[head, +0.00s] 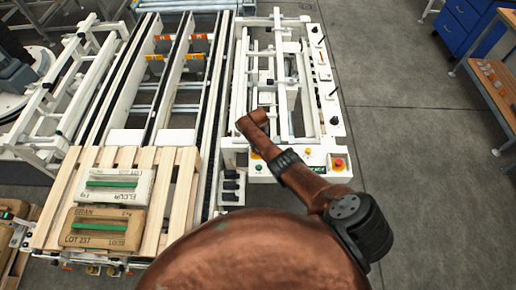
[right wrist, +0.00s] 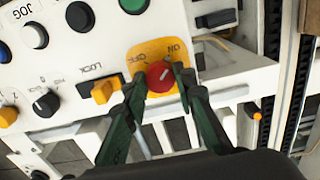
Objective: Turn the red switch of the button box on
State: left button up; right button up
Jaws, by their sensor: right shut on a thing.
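The red switch (right wrist: 160,77) is a round knob on a yellow-orange plate (right wrist: 146,50) marked OFF on the left and ON on the right. A pale line on the knob slants up and to the right. My right gripper (right wrist: 164,80) has its dark green fingers on both sides of the knob, shut on it. The plate sits on the white panel of the button box (right wrist: 110,36). In the head view, part of the box (head: 258,172) shows below my copper arm. The arm hides the red switch and my gripper there. My left gripper is out of view.
Beside the switch are a yellow LOCK switch (right wrist: 104,90), a black selector knob (right wrist: 46,103) and a green button (right wrist: 217,18). A red emergency stop (head: 338,163) is on the panel's right. A pallet (head: 181,200) with sacks stands left.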

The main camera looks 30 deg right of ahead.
dwell(0.4)
jog(key=o, duration=1.2)
jog(key=shift+c, duration=0.2)
notch_tip(320, 180, up, 12)
